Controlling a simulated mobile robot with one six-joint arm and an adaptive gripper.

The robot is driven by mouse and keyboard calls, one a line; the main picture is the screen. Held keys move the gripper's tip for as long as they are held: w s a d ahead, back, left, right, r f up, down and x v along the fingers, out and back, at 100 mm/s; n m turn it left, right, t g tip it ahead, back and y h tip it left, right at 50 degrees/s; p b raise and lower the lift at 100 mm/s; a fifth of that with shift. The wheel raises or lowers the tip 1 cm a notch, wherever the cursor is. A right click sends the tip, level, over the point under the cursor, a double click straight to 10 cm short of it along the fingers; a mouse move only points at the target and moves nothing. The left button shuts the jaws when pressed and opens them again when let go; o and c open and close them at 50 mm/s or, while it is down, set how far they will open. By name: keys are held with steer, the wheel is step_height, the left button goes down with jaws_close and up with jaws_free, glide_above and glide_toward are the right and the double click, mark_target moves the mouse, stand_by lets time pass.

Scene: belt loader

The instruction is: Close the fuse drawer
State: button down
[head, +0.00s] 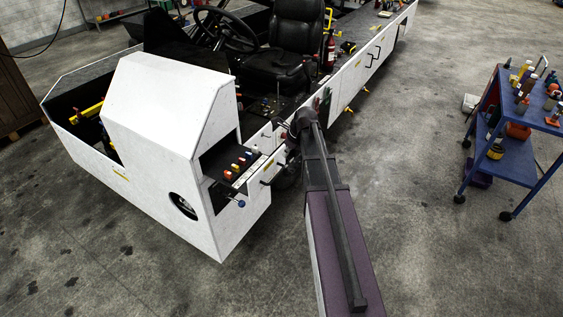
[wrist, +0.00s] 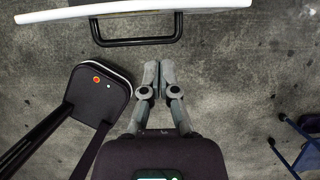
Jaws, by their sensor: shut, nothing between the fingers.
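The fuse drawer (head: 262,167) is pulled out from the white side of the belt loader. Its tray holds several red, yellow and blue fuses, and its white front carries a black handle. In the wrist view, a white panel edge (wrist: 190,8) with a black bar handle (wrist: 137,41) crosses the top, apparently the drawer front. My gripper (wrist: 158,66) is shut and empty, with its fingertips close together just below the handle in the picture. A gap of floor shows between the fingertips and the handle. In the head view my arm hides most of the gripper.
The white loader body (head: 165,130) surrounds the drawer, with a blue knob (head: 241,204) below it. A black seat (head: 297,45) is behind. A blue cart (head: 520,150) with bottles stands at the right. The floor between cart and loader is clear.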

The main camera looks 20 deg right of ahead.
steer(key=shift+f, duration=0.15)
steer(key=b, duration=0.9)
glide_toward(274, 173)
steer(key=x, duration=0.5)
steer(key=shift+s+f, duration=0.1)
steer(key=shift+d, duration=0.1)
